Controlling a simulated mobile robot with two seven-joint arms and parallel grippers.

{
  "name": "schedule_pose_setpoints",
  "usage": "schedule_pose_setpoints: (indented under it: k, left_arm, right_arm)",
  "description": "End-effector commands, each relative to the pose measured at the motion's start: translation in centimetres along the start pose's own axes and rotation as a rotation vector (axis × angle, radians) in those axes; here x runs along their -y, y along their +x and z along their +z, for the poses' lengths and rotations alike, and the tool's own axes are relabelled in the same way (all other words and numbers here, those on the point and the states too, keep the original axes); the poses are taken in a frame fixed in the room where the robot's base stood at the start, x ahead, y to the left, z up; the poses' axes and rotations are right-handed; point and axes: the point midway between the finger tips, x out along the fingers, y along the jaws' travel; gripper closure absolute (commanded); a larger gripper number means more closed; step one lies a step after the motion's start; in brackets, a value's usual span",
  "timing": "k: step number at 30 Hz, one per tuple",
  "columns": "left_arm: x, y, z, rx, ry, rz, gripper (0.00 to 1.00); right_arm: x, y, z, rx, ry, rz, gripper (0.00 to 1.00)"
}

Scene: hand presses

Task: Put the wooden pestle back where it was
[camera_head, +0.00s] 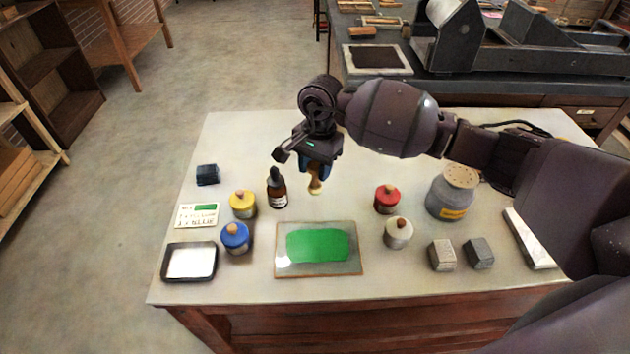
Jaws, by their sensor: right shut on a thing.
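The wooden pestle (315,184) shows as a small light-brown piece below my right gripper (316,168). My right gripper is shut on it and points down over the back middle of the table. The pestle's upper part is hidden by the fingers. Its lower end is close to the tabletop, and I cannot tell whether it touches. A glass plate (284,264) with a green patch (317,245) lies in front of it. My left gripper is not in view.
An amber dropper bottle (278,191) stands just left of the pestle. Yellow (243,206), blue (236,239), red (387,201) and white (398,235) jars stand around the plate. A grey shaker jar (451,198) and two blocks (442,256) (479,254) are at right. A tray (166,272) lies front left.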

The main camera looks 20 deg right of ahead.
Motion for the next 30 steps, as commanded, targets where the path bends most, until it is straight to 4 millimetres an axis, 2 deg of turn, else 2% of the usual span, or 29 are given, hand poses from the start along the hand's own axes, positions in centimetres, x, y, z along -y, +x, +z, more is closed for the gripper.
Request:
schedule_pose_setpoints:
  k: [5,14,27,28,30]
  left_arm:
    - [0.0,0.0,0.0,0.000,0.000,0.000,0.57]
    - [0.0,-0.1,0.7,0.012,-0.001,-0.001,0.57]
    - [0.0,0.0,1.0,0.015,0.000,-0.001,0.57]
    - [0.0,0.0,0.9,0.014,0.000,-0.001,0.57]
    - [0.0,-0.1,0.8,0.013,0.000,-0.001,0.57]
  right_arm:
    - [0.0,0.8,-0.1,0.000,0.000,-0.001,0.92]
    - [0.0,4.5,-0.5,0.001,0.001,0.000,0.92]
    - [0.0,5.1,-0.6,-0.001,0.000,0.000,0.92]
    - [0.0,5.0,-0.6,-0.001,0.000,0.000,0.58]
    - [0.0,5.0,-0.6,-0.001,0.000,0.000,0.47]
